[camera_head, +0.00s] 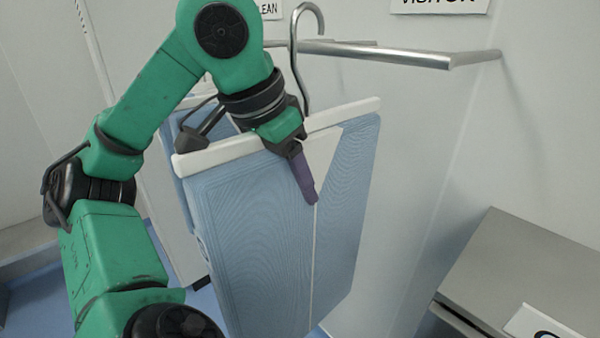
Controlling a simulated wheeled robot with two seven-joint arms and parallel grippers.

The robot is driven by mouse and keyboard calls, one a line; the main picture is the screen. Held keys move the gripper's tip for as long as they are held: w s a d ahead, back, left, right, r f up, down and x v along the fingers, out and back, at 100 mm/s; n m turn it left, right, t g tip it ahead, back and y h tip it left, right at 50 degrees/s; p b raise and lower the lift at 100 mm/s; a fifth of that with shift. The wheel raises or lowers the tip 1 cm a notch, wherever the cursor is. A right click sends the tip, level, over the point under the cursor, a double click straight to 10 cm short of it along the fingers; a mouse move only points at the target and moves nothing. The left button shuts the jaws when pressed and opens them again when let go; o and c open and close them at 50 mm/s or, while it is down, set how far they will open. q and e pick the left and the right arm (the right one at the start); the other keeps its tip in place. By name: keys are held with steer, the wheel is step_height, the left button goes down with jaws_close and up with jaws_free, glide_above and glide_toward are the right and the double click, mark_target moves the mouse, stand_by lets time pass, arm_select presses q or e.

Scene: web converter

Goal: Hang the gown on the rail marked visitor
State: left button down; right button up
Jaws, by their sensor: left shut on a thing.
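A light blue gown (265,235) hangs from a white hanger bar (225,152) with a grey metal hook (299,50) above it. The hook's top rises above a metal rail (385,54), which runs to the right under a sign reading VISITOR (440,3), partly cut off at the top. The hook passes in front of the rail's left part; whether they touch cannot be told. My right gripper is not in view.
A sign ending in "LEAN" (268,8) is on the wall at the top middle, partly hidden by my arm. A grey metal bench (530,265) stands at the lower right with a white label (545,325). The right wall is close to the rail.

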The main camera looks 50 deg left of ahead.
mark_target(334, 179)
arm_select(q)
steer(key=shift+s+d+r, duration=0.1)
steer(key=shift+s+r, duration=0.15)
steer(key=shift+r, duration=0.1)
steer(key=w+p, duration=0.3)
steer(key=w, duration=0.1)
steer(key=w+p, duration=0.1)
steer(key=p, duration=0.1)
steer(key=shift+w+r+p, duration=0.3)
steer(key=shift+w, duration=0.1)
steer(key=w+p, duration=0.2)
steer(key=p, duration=0.1)
steer(key=shift+w, duration=0.25)
steer(key=shift+w+p, duration=0.25)
steer(key=shift+p, duration=0.3)
step_height(334, 179, down, 4)
steer(key=b, duration=0.3)
steer(key=shift+r, duration=0.25)
steer(key=shift+w+f+b, duration=0.1)
steer(key=shift+f+b, duration=0.45)
steer(key=shift+b, duration=0.2)
